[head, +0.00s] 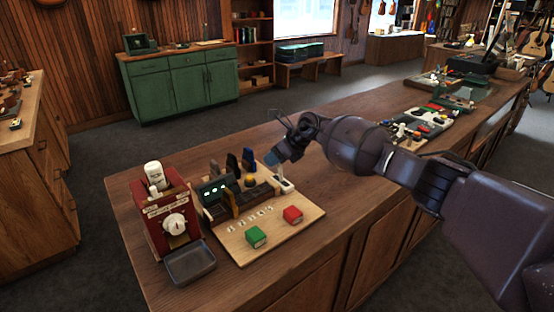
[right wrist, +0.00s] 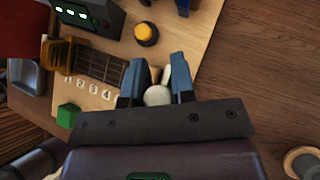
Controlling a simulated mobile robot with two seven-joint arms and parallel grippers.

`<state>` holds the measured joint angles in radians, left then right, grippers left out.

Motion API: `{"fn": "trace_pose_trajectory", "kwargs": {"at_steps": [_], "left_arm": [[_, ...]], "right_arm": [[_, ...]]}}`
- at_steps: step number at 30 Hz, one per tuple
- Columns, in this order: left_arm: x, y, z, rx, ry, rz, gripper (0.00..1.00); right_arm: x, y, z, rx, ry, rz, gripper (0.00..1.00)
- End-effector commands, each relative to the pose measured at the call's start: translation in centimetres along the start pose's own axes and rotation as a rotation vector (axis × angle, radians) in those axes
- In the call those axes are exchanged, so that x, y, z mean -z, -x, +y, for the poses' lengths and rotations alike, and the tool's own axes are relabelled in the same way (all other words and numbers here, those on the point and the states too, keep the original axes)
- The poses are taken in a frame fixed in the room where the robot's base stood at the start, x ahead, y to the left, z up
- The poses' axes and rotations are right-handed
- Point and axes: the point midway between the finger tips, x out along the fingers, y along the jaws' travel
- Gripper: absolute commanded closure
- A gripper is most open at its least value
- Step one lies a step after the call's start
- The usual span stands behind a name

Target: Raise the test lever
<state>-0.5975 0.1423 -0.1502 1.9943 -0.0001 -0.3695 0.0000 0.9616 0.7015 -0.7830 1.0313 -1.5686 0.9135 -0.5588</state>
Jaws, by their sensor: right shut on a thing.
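The test lever (head: 280,173) stands on a small white base at the back right corner of the wooden test board (head: 300,212). My right gripper (head: 274,159) reaches it from above and from the right. In the right wrist view, the lever's pale rounded knob (right wrist: 158,95) sits between the two blue-grey fingers of my right gripper (right wrist: 156,78), which is shut on it. The fingers and wrist hide part of the lever in the head view. My left gripper is not in view.
A red machine (head: 170,215) and grey tray (head: 189,263) stand left.

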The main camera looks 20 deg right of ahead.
Motion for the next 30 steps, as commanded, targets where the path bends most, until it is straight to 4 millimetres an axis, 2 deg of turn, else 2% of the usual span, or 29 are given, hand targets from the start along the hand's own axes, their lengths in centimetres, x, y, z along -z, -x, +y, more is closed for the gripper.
{"fn": "trace_pose_trajectory", "kwargs": {"at_steps": [1,9,29,30], "left_arm": [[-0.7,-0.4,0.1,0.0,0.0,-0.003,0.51],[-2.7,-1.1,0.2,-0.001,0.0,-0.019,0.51],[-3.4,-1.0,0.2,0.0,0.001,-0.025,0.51],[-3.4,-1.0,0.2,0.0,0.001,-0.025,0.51]], "right_arm": [[-0.1,-0.5,-0.2,-0.007,-0.011,0.026,1.0],[-0.2,-1.3,-0.6,-0.043,-0.06,0.141,1.0],[-0.3,-1.5,-0.7,-0.058,-0.079,0.191,1.0],[-0.3,-1.5,-0.7,-0.057,-0.079,0.191,0.72]]}}
